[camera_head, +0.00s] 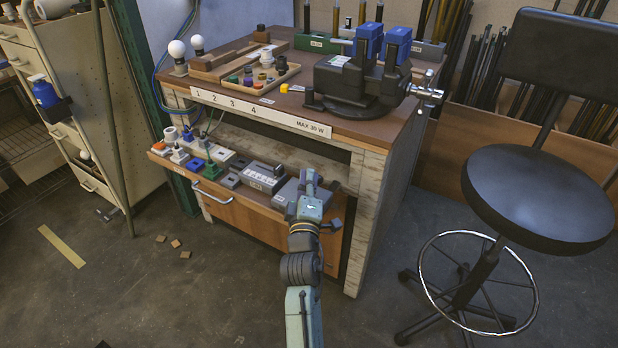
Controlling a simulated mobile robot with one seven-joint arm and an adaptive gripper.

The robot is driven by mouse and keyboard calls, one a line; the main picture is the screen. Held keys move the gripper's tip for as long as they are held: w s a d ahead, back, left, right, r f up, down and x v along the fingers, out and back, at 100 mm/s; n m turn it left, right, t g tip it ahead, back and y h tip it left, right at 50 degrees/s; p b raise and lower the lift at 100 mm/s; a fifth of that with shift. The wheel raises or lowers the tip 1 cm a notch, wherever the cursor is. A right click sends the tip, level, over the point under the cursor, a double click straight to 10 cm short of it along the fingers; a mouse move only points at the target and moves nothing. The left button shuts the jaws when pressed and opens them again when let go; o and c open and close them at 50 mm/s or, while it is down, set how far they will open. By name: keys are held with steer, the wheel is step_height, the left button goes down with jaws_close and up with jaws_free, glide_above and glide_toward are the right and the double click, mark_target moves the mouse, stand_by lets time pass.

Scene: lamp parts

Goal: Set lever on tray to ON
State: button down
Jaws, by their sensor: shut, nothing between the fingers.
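A pulled-out drawer tray (166,158) sticks out from the front of the workbench.
The workbench top (300,104) overhangs the tray and holds a black vise (358,85) and a wooden tray of small parts (262,78). A black stool (538,197) stands at the right. Several small wooden blocks lie on the floor, which is mostly clear.

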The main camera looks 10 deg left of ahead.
steer(key=s+f, duration=0.1)
steer(key=s, duration=0.6)
steer(key=shift+s+d+f, duration=0.15)
steer(key=shift+s+d, duration=0.05)
steer(key=shift+d, duration=0.2)
